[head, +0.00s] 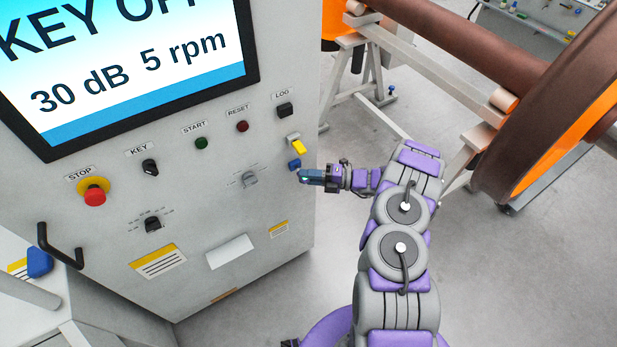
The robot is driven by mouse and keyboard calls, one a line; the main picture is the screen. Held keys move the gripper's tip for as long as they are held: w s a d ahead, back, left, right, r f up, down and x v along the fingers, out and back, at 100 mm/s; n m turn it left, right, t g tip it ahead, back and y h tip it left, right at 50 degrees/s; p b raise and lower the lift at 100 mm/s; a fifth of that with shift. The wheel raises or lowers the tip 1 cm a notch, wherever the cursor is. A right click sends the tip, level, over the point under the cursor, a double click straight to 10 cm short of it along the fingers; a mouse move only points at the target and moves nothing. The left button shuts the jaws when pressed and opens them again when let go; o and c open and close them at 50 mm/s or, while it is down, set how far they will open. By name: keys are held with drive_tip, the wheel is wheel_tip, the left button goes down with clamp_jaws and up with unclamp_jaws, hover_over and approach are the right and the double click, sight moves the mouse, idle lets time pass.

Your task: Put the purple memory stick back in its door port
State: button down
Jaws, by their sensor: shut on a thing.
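A small blue-violet block (294,163), which I take to be the purple memory stick, shows at the tip of my gripper (306,174), close to the panel's right edge. My gripper comes in from the right, its fingers pointing left at the cabinet door, and is shut on the stick. The fingers hide part of the stick. A yellow piece (299,148) sticks out of the door just above it, below the LOG switch (284,110). The port opening itself cannot be made out, and I cannot tell whether the stick touches the door.
A large brown wheel (550,110) stands at right. The floor (500,280) at lower right is clear.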

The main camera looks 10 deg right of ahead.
drive_tip(key=shift+w+a+b, duration=0.2)
drive_tip(key=shift+w, duration=0.3)
drive_tip(key=shift+w+a+b, duration=0.15)
drive_tip(key=shift+w+b, duration=0.05)
drive_tip(key=shift+w, duration=0.3)
drive_tip(key=c, duration=0.9)
unclamp_jaws()
drive_tip(key=shift+c, duration=0.2)
drive_tip(key=shift+d, duration=0.1)
drive_tip(key=p+v, duration=0.2)
drive_tip(key=v, duration=1.5)
drive_tip(key=shift+d, duration=0.15)
drive_tip(key=shift+w, duration=0.1)
